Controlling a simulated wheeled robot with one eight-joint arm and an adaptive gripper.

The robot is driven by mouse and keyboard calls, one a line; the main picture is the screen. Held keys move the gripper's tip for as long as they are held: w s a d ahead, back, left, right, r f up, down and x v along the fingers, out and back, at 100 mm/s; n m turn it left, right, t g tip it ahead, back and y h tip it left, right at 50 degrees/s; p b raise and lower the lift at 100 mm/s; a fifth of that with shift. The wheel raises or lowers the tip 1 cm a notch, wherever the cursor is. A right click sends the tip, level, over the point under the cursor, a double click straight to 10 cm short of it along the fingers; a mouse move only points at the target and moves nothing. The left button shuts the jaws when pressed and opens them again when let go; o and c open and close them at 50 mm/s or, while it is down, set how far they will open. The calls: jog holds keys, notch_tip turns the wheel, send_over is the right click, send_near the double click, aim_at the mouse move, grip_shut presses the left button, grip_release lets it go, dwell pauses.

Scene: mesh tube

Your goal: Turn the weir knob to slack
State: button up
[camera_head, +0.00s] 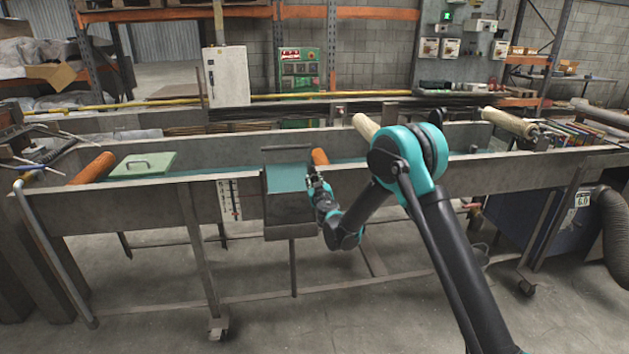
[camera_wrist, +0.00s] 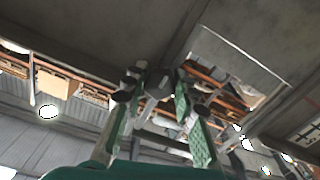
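My gripper (camera_head: 316,180) is at the upper right edge of a grey metal box (camera_head: 290,215) on the front of the long trough. In the wrist view my gripper's two green-padded fingers (camera_wrist: 152,95) stand apart. A dark, lobed shape (camera_wrist: 130,84), which looks like the weir knob, shows between and beside the fingertips. I cannot tell whether the fingers touch it. The knob is not clear in the head view, where my gripper covers that spot. No marking for slack is readable.
The long metal trough (camera_head: 115,215) runs across the view. An orange roller (camera_head: 92,168) and a green lid (camera_head: 143,165) are at its left. A white scale plate (camera_head: 230,200) hangs left of the box. A ribbed hose (camera_head: 613,235) is at far right.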

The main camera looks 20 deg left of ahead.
grip_shut()
jog(key=shift+n, duration=0.7)
jog(key=o, duration=0.7)
grip_release()
